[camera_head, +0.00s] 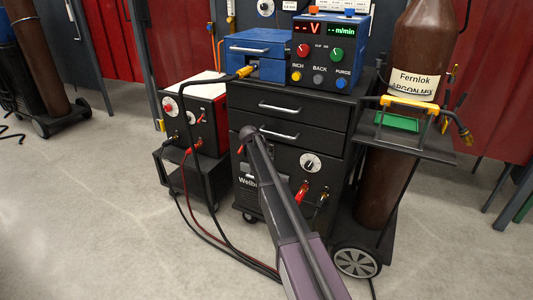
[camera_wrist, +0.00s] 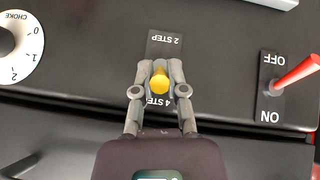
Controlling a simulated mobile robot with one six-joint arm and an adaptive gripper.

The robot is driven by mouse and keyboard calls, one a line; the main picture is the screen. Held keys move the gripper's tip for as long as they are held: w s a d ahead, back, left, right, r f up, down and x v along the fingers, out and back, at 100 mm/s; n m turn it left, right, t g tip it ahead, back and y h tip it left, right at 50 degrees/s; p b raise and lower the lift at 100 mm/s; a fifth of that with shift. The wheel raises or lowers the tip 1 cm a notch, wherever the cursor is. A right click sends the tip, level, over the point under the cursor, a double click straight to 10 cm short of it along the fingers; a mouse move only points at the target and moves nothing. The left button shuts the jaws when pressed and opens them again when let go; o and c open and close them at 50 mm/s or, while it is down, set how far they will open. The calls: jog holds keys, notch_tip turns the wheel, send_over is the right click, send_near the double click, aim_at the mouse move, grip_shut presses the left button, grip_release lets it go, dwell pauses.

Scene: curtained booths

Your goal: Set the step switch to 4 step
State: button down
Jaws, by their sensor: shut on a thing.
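The step switch lever, with a yellow knob (camera_wrist: 160,84), sits on a dark plate (camera_wrist: 164,44) in the wrist view. The plate reads "2 STEP" at its top and "4 STEP" at its bottom, upside down in this view. My gripper (camera_wrist: 160,72) is shut on the lever, with a grey finger on each side of the yellow knob. The lever's base is hidden, and I cannot tell which label it is set to. In the head view my arm reaches the front of the black welder cabinet (camera_head: 320,135) and hides the switch.
In the wrist view, a red on/off lever (camera_wrist: 297,73) stands to the right and a white choke dial (camera_wrist: 22,45) to the left. The head view shows a red box (camera_head: 203,120), blue control unit (camera_head: 328,65) and gas cylinder (camera_head: 412,45) around the cabinet.

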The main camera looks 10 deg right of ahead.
jog(key=shift+d, duration=0.1)
jog(key=c, duration=0.7)
grip_release()
jog(key=shift+f+t+b, duration=0.3)
jog(key=shift+b, duration=0.2)
jog(key=shift+s+f+t+h+b, duration=0.15)
jog(key=shift+f+t+h+b, duration=0.2)
jog(key=shift+h+b, duration=0.45)
notch_tip(320, 180, down, 3)
jog(key=t+h+b, duration=0.2)
jog(key=t+b, duration=0.1)
jog(key=b, duration=0.4)
jog(key=t+h+b, duration=0.2)
jog(key=t+b, duration=0.1)
jog(key=b, duration=0.5)
jog(key=shift+r+t+h, duration=0.2)
jog(key=shift+t+h, duration=0.05)
jog(key=shift+h, duration=0.05)
